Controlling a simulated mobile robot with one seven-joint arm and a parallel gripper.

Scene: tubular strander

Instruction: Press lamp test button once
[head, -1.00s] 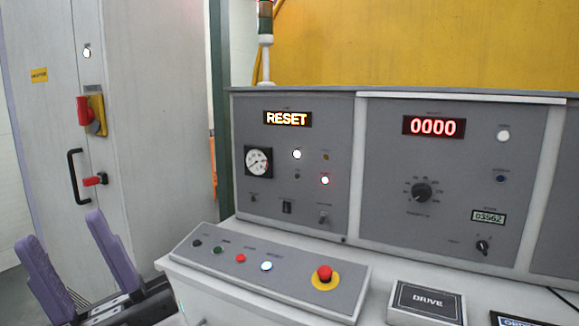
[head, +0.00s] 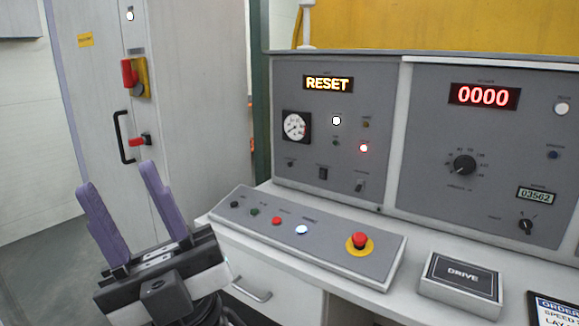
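My gripper (head: 118,177) shows at the lower left with two purple fingers spread apart and nothing between them. It stands in front of the grey cabinet, left of the sloped console (head: 330,250). The console carries a black button (head: 234,204), a green button (head: 254,211), a red button (head: 277,221), a lit white-blue button (head: 302,230) and a red mushroom button (head: 359,241) on a yellow disc. The labels are too small to read, so I cannot tell which control is the lamp test button. The gripper touches none of these.
The upright panel has a RESET display (head: 328,84), a gauge (head: 296,127), a lit white lamp (head: 336,121), a lit red lamp (head: 364,147) and a rotary knob (head: 464,165). A DRIVE box (head: 460,283) lies on the desk. The cabinet (head: 195,110) has a black handle (head: 122,138).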

